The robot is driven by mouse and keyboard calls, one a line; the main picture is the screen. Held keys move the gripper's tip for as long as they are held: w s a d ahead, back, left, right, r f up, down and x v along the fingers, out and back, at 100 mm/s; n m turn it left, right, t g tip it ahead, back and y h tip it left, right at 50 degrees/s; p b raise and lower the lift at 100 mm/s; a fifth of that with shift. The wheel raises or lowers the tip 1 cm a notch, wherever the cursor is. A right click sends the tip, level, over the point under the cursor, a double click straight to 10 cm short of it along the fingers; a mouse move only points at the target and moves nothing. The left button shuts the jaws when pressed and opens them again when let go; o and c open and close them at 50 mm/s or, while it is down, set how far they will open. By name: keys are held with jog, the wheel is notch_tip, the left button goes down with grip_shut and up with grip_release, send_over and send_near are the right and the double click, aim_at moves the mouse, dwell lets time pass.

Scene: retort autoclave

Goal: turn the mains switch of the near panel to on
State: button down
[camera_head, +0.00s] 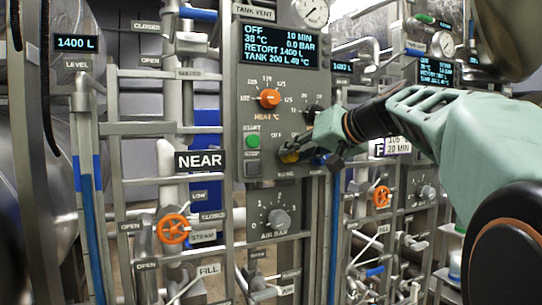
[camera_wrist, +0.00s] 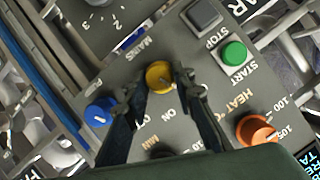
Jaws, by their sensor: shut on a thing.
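The near panel (camera_head: 233,90) is a grey control box with a NEAR sign (camera_head: 200,161) beside its lower left. Its mains switch is a yellow round knob (camera_wrist: 159,76) under the MAINS label, and it also shows in the head view (camera_head: 288,156), partly covered by my gripper. My gripper (camera_wrist: 158,88) has one finger on each side of the knob and is shut on it. OFF and ON lettering lies beside the knob, but its pointer direction is hard to tell. The panel's display (camera_head: 277,45) reads OFF.
Close to the knob are a blue knob (camera_wrist: 99,111), a green START button (camera_wrist: 233,53), a dark STOP button (camera_wrist: 203,14) and an orange heat knob (camera_wrist: 257,130). Pipes and an orange steam valve wheel (camera_head: 173,229) lie lower left. Another panel (camera_head: 435,72) stands at the right.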

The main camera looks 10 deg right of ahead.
jog(key=m, duration=0.1)
jog(key=m+y+b, duration=0.2)
jog(key=m, duration=0.1)
jog(key=shift+w+d+f, duration=0.1)
jog(key=shift+d+f, duration=0.05)
jog(key=shift+f, duration=0.1)
jog(key=shift+d+m+y+b, duration=0.1)
jog(key=shift+m+y+b, duration=0.85)
jog(key=shift+m, duration=0.75)
jog(key=shift+t+y, duration=0.25)
jog(key=shift+t, duration=0.05)
jog(key=c, duration=1.6)
grip_release()
jog(key=v, duration=1.2)
